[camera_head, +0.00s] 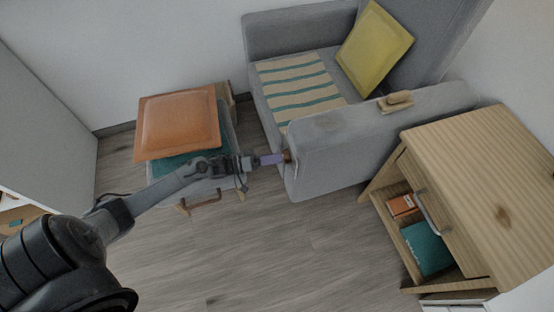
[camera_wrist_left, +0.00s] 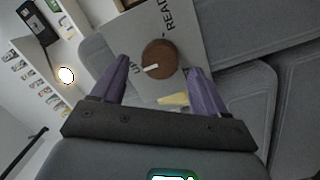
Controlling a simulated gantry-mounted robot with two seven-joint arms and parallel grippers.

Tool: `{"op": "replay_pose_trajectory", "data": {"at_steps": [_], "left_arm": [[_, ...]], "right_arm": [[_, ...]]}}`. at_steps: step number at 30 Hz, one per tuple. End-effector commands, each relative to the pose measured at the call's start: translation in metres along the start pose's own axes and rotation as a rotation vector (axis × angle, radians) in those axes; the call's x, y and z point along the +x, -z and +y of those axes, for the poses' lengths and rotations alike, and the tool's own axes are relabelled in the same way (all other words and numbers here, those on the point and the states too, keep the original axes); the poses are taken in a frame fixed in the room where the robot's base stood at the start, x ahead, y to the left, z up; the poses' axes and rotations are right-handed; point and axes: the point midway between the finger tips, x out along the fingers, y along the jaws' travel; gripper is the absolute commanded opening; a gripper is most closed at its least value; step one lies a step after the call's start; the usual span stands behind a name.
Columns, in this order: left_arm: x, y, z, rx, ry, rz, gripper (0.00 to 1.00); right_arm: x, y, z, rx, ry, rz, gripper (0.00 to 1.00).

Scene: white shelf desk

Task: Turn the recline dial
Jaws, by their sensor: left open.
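The recline dial (camera_wrist_left: 160,56) is a round brown knob with a white pointer line, on a light grey plate (camera_wrist_left: 180,22) with partly hidden lettering. The plate is on the front of the grey armchair's near arm (camera_head: 335,150). My left gripper (camera_head: 272,159) reaches from the left to this arm front. In the left wrist view its two purple fingers (camera_wrist_left: 159,72) are apart, one on each side of the dial. I cannot tell whether they touch it. In the head view the fingers mostly hide the dial. My right gripper is in neither view.
A stool with an orange cushion (camera_head: 178,122) stands left of the chair, under my left arm. A wooden cabinet (camera_head: 490,185) with an open compartment holding a teal book (camera_head: 428,248) stands at right. A small object (camera_head: 397,101) lies on the chair arm. The floor in front is clear.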

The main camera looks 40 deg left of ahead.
Motion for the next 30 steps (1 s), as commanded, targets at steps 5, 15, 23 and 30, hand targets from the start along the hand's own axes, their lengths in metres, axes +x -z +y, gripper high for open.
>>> {"op": "replay_pose_trajectory", "data": {"at_steps": [5, 15, 23, 30], "left_arm": [[0.013, -0.001, -0.001, 0.000, 0.000, 0.000, 0.74], [0.016, 0.000, 0.000, 0.001, 0.000, 0.000, 0.74], [0.016, 0.000, 0.000, 0.001, 0.000, 0.000, 0.37], [0.016, 0.000, 0.001, 0.003, 0.000, 0.000, 0.18]], "right_arm": [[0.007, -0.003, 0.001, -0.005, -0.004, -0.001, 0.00], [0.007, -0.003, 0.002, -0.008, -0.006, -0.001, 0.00], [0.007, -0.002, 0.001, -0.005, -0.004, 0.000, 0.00], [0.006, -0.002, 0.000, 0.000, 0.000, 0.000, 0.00]]}}
